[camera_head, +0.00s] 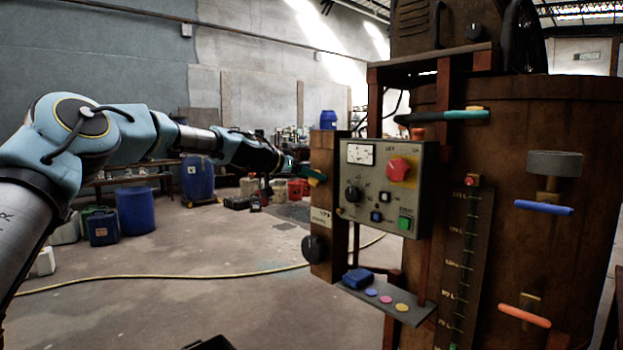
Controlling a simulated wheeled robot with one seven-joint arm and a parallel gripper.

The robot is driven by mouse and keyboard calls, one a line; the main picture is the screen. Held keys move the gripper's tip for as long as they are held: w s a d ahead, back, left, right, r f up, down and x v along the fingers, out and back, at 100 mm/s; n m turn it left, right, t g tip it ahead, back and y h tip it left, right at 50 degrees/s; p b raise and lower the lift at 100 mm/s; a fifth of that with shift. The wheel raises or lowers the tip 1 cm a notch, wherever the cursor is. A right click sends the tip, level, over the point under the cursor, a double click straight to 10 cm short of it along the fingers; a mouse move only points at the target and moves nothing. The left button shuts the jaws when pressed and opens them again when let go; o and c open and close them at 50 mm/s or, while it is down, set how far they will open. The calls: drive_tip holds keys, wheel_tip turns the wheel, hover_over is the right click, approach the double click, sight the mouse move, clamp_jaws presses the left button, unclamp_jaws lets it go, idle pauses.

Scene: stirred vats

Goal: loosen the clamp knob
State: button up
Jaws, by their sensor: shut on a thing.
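A round black knob (315,248), which looks like the clamp knob, sits low on the wooden post (323,212) at the left of the vat. My arm reaches in from the left, and my gripper (291,166) is at the post's left side, above and a little left of the black knob. It is shut on a small teal handle with a yellow part (315,175). The gripper is clear of the black knob. The fingers are small and dark, so their exact hold is hard to see.
A control box (380,205) with a red knob and a green button is right of the post. Below it, a shelf (410,315) holds a blue block and coloured discs. The rusty vat (560,240) has protruding handles. Open floor, crossed by a yellow hose (150,277), lies left.

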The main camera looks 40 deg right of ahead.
drive_tip(key=n+g, duration=0.2)
drive_tip(key=n, duration=0.2)
drive_tip(key=n+g+h, duration=0.1)
drive_tip(key=n+g, duration=0.1)
drive_tip(key=n, duration=0.2)
drive_tip(key=f+n+g+h, duration=0.1)
drive_tip(key=n+g, duration=0.1)
drive_tip(key=n, duration=0.1)
drive_tip(key=shift+w+n+b, duration=0.35)
drive_tip(key=shift+w+n, duration=0.05)
drive_tip(key=n+h+b, duration=0.1)
drive_tip(key=n, duration=0.2)
drive_tip(key=shift+f+g, duration=0.1)
drive_tip(key=shift+g, duration=0.2)
drive_tip(key=shift+n+h+b, duration=0.7)
drive_tip(key=shift+n+b, duration=0.05)
drive_tip(key=shift+n, duration=0.25)
drive_tip(key=o, duration=1.4)
drive_tip(key=shift+a, duration=0.1)
